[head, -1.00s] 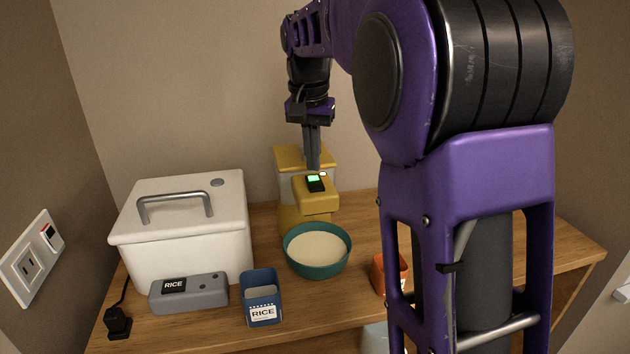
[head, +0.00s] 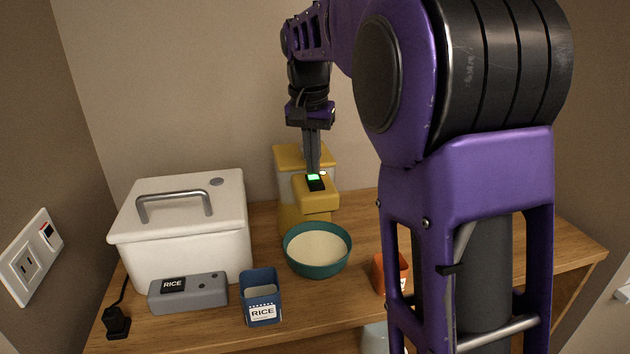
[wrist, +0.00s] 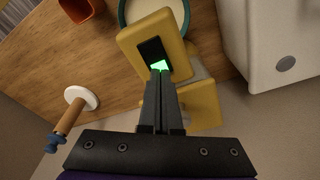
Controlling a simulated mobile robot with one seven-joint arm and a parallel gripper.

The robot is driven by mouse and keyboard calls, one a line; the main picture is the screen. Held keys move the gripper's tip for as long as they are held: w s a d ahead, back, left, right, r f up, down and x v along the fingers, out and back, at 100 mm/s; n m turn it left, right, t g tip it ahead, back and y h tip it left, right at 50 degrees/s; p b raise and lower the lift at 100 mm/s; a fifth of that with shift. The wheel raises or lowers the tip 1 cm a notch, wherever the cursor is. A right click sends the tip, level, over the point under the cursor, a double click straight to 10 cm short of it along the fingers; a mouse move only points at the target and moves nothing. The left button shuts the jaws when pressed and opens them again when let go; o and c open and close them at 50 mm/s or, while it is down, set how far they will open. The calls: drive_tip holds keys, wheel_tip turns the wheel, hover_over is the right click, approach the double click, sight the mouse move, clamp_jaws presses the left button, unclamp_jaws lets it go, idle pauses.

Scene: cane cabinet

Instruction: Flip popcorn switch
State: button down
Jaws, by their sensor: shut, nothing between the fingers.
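The yellow popcorn machine (head: 316,197) stands at the back of the wooden counter. On its top front is a black rocker switch (head: 315,183) with a lit green part; the switch also shows in the wrist view (wrist: 153,50). My gripper (head: 314,172) points down with its fingers shut and empty, its tips at the green end of the switch. In the wrist view the fingertips (wrist: 160,72) overlap the green part's edge; I cannot tell whether they touch it. A teal bowl (head: 295,262) with pale contents sits in front of the machine.
A white lidded box (head: 190,235) stands to the left, with a grey RICE block (head: 205,296) and a blue RICE cup (head: 262,298) in front. An orange cup (head: 380,275) stands right, partly behind my arm. A wall socket (head: 30,258) is at far left.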

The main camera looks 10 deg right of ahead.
sight(313, 177)
drive_tip(key=shift+f, duration=0.45)
wheel_tip(313, 177, up, 7)
drive_tip(key=p, duration=0.6)
drive_tip(key=shift+r+p, duration=0.1)
drive_tip(key=shift+p, duration=0.2)
